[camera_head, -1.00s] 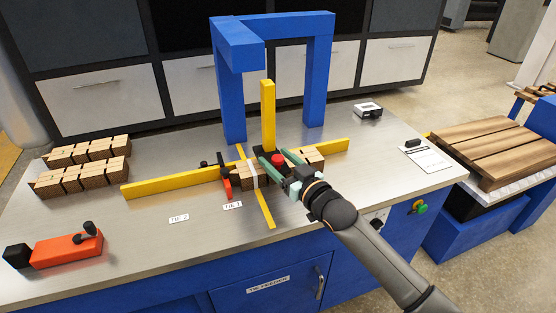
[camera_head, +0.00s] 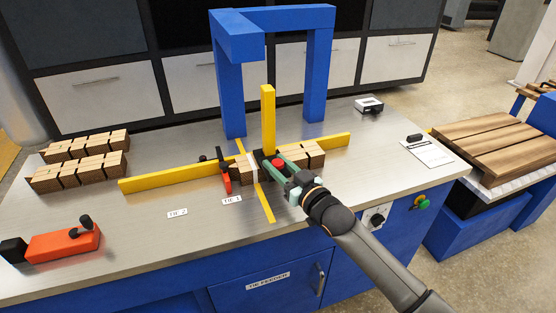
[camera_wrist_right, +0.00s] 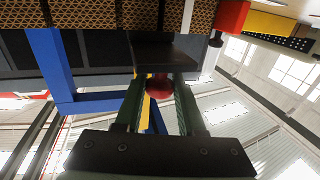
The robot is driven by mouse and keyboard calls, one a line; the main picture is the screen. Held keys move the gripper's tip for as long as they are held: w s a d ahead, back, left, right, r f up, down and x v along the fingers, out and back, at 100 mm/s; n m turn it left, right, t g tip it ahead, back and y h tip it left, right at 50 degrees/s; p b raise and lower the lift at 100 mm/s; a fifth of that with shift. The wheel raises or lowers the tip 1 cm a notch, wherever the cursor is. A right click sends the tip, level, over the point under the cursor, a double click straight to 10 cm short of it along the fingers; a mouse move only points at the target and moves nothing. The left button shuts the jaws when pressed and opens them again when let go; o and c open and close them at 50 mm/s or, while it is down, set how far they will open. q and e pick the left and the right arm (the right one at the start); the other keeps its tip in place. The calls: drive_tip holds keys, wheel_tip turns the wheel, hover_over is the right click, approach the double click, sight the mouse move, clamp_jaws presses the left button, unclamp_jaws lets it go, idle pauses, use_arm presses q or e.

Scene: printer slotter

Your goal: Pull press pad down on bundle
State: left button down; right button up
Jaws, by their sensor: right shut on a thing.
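The press pad is a dark block (camera_wrist_right: 165,52) with a red knob (camera_head: 277,163), below a yellow upright post (camera_head: 268,118). My right gripper (camera_head: 284,170) is shut on the red knob, which also shows between the green fingers in the right wrist view (camera_wrist_right: 159,87). The bundle of wooden blocks (camera_head: 243,177) lies around and below the pad on the bench, with a white band (camera_head: 254,166) across it. In the wrist view, the pad lies close to the bundle's blocks (camera_wrist_right: 120,13); I cannot tell whether they touch. My left gripper is out of view.
A blue frame (camera_head: 315,80) stands behind the bundle. A yellow rail (camera_head: 165,178) runs along it, and a red lever piece (camera_head: 225,178) stands at its left. More wooden blocks (camera_head: 75,175) and an orange tool (camera_head: 62,244) lie left. The bench front is mostly clear.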

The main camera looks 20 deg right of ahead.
drive_tip(key=o, duration=0.5)
drive_tip(key=shift+f, duration=0.6)
drive_tip(key=o, duration=0.4)
drive_tip(key=shift+r, duration=0.2)
drive_tip(key=shift+s, duration=0.1)
drive_tip(key=p+v, duration=0.1)
drive_tip(key=v, duration=1.1)
drive_tip(key=shift+s+r, duration=0.15)
